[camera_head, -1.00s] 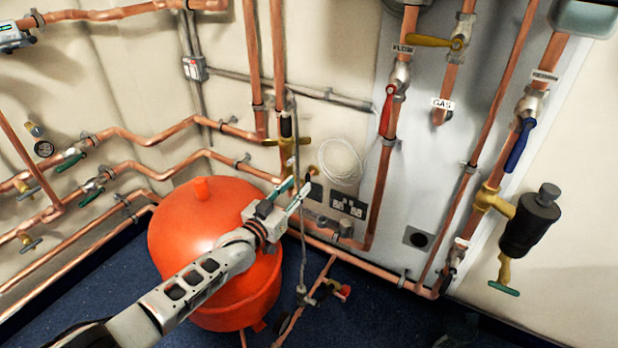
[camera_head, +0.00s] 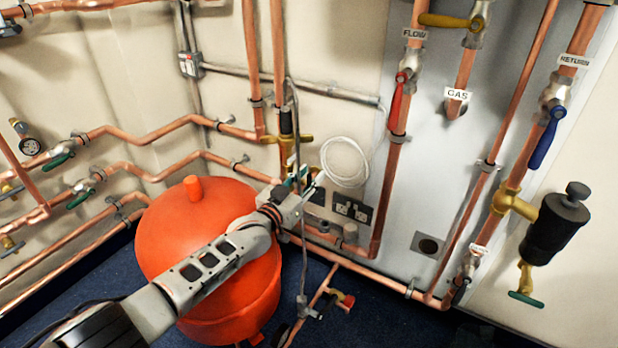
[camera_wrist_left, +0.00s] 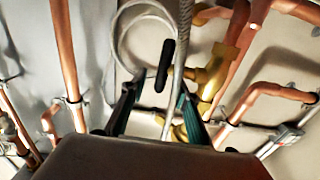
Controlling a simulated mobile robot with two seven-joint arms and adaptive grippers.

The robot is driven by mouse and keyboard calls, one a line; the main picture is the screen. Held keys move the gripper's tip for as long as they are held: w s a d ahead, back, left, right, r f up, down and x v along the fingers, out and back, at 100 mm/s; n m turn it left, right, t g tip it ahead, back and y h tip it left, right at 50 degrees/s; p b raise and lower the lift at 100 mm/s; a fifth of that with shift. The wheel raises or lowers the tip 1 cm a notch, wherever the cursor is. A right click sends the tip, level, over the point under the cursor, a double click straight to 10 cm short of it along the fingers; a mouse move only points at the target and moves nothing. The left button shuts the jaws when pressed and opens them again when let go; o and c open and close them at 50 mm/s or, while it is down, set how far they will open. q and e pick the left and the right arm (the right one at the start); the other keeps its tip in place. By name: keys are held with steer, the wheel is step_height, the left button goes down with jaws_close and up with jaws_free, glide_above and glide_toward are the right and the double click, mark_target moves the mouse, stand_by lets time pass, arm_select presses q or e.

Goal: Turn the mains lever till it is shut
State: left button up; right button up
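A black lever (camera_wrist_left: 165,66) shows in the left wrist view, beside a brass valve (camera_wrist_left: 214,74) on the pipework. No label on it can be read, so I cannot confirm that it is the mains lever. My left gripper (camera_head: 302,180) is in front of the brass fittings (camera_head: 290,138) in the head view and partly hides the pipework there. Its two green-edged fingers, with the gap between them in the left wrist view (camera_wrist_left: 158,108), stand apart with nothing clamped. The lever appears beyond that gap; contact is not visible. My right gripper is not in view.
A red tank (camera_head: 185,235) stands under my left arm. A white cable coil (camera_head: 345,162) hangs close to the gripper, and a grey hose (camera_head: 304,255) runs down beside it. Red (camera_head: 399,95), yellow (camera_head: 445,20) and blue (camera_head: 546,138) levers are farther right.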

arm_select(q)
jaws_close()
steer(key=shift+w+r, duration=0.1)
steer(key=shift+r, duration=0.05)
steer(key=shift+w+r+g+y+p, duration=0.1)
steer(key=shift+g+y+p, duration=0.3)
steer(key=shift+g+p, duration=0.15)
steer(key=shift+w+d+f+g+y+b, duration=0.1)
steer(key=shift+f+g+y+b, duration=0.15)
steer(key=shift+g, duration=0.35)
steer(key=shift+w+d+f+g+y+b, duration=0.1)
steer(key=shift+f+g+y, duration=0.1)
steer(key=shift+g+y, duration=0.25)
steer(key=shift+w+d+f+g+y, duration=0.15)
steer(key=shift+g+y, duration=0.35)
steer(key=shift+g, duration=0.7)
steer(key=shift+w+f+g, duration=0.1)
steer(key=shift+g, duration=0.2)
